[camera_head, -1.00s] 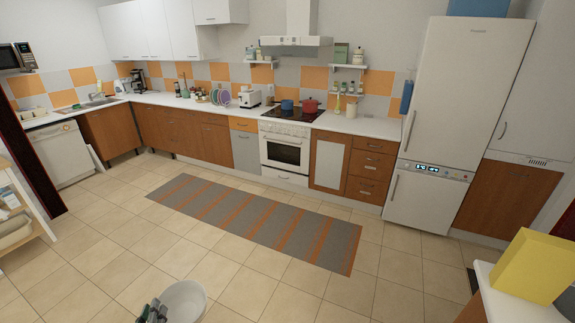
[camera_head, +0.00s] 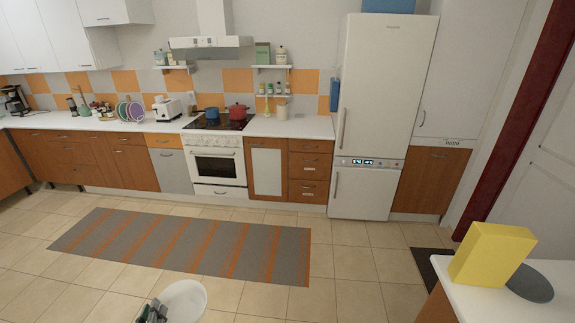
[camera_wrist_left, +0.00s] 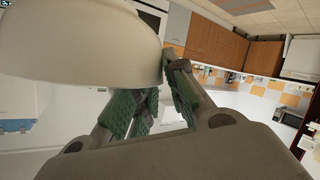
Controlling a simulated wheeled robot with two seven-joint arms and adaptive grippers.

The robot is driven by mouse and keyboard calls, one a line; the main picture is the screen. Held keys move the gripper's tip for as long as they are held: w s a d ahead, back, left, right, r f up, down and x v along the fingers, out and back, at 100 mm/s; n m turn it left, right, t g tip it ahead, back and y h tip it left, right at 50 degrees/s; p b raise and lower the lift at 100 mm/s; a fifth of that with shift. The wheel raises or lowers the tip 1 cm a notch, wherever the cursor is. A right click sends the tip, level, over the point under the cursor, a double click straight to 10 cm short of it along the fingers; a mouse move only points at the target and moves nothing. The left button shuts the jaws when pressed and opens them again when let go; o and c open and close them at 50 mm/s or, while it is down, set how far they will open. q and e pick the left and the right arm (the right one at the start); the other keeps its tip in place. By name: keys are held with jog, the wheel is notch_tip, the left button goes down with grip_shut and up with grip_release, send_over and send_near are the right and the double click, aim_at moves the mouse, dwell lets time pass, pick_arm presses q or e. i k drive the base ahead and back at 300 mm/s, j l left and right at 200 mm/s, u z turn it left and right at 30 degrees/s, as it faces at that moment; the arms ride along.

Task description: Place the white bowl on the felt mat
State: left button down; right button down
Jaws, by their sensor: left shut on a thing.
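The white bowl (camera_head: 186,302) is at the bottom of the head view, held above the floor. My left gripper (camera_head: 154,312) is shut on its left edge. In the left wrist view, the bowl (camera_wrist_left: 80,45) fills the upper left, and the green-padded fingers (camera_wrist_left: 163,88) meet at its rim. A dark grey round flat piece, which looks like the felt mat (camera_head: 531,284), lies on the white counter at the lower right, partly hidden behind a yellow box. The bowl is well apart from it. My right gripper is not in view.
The yellow box (camera_head: 490,254) stands on the near white counter (camera_head: 489,303), beside the grey round piece. A striped rug (camera_head: 190,245) lies on the tiled floor. The fridge (camera_head: 380,110), stove (camera_head: 217,160) and cabinets line the far wall. The floor between is clear.

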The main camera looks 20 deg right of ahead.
aim_at(526, 279)
jog(key=i+l+z, duration=0.1)
jog(key=i+z, duration=0.7)
jog(key=i, duration=0.25)
jog(key=i+z, duration=0.3)
jog(key=i, duration=0.25)
jog(key=i+j+z, duration=0.3)
jog(key=i, duration=0.2)
jog(key=i+z, duration=0.1)
jog(key=z, duration=0.85)
jog(key=i+z, duration=0.15)
jog(key=z, duration=0.75)
jog(key=i+j+z, duration=0.15)
jog(key=z, duration=0.35)
